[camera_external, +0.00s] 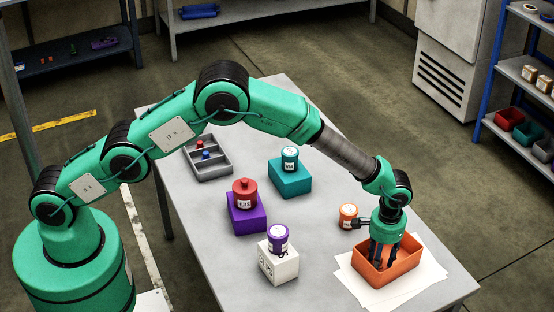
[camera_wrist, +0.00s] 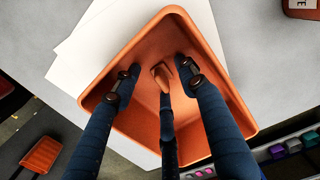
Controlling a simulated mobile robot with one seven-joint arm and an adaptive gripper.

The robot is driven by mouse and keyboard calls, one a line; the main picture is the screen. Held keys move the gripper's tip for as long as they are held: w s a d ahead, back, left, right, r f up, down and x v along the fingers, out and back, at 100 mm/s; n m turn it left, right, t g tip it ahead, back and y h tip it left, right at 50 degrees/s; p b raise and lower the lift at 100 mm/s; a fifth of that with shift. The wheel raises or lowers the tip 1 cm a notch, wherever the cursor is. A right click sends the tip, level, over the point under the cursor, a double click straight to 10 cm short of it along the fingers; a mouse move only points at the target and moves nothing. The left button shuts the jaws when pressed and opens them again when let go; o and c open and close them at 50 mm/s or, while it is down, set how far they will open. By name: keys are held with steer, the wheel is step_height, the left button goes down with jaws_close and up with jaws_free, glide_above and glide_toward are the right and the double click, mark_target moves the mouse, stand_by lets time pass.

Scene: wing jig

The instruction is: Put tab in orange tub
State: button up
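The orange tub (camera_external: 372,272) stands on white paper sheets near the table's right front corner. It also fills the middle of the wrist view (camera_wrist: 228,92). My gripper (camera_external: 384,262) points down into the tub, its fingertips inside the walls. In the wrist view my gripper (camera_wrist: 160,78) has its dark blue fingers spread apart. A small brown-orange piece (camera_wrist: 161,74), apparently the tab, shows between the fingertips, at the tip of the middle finger. Its colour is close to the tub's. I cannot tell whether it touches that finger or the tub floor.
An orange-labelled jar (camera_external: 348,216) stands just behind the tub. A purple-lidded jar on a white block (camera_external: 279,262), a red jar on a purple block (camera_external: 247,218) and a teal block with a jar (camera_external: 290,178) stand left. A grey divided tray (camera_external: 208,160) is farther back.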

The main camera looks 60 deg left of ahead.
step_height(320, 180, up, 12)
steer(key=p, duration=0.2)
steer(key=shift+p, duration=0.35)
steer(key=shift+d+r, duration=0.1)
stand_by(0.6)
steer(key=shift+r, duration=0.1)
